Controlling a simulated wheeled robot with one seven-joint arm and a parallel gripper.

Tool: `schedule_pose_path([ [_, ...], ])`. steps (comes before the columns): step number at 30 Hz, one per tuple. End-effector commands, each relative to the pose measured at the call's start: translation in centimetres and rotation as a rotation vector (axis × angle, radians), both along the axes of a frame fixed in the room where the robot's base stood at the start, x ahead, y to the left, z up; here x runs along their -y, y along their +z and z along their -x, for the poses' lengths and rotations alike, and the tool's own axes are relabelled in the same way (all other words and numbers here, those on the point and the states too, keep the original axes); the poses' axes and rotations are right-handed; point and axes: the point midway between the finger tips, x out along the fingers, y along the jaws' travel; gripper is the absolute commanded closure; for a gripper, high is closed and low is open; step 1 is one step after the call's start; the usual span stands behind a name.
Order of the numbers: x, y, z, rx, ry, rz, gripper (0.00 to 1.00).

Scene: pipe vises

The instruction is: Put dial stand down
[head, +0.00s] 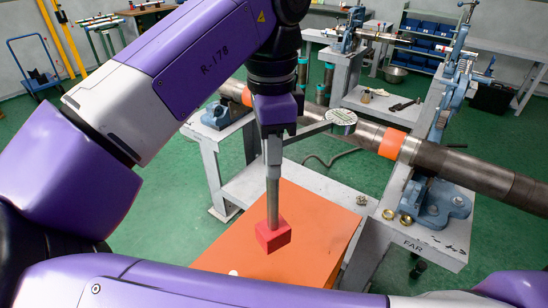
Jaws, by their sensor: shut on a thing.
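The dial stand has a red block base (272,236), a grey upright post (272,198) and a side arm with a round white-faced dial (342,118). My gripper (273,158) is shut on the upper part of the post and points down. The stand hangs roughly upright below it, with the dial out to the right. In the head view the red base lies over the orange top (318,212). I cannot tell whether the base touches that top or is a little above it.
A long grey pipe with orange bands (392,143) runs behind the stand, held in a blue vise (437,200) on a grey bench marked FAR (425,243). Brass rings (389,214) lie near that vise. The orange top around the red base looks mostly bare.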

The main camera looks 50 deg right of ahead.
Motion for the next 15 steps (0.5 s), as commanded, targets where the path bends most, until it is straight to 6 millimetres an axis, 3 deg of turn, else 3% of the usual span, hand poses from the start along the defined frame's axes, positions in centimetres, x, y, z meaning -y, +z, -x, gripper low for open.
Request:
schedule_pose_path([
  [15,0.0,-10.2,0.0,-0.001,0.001,0.002,1.00],
])
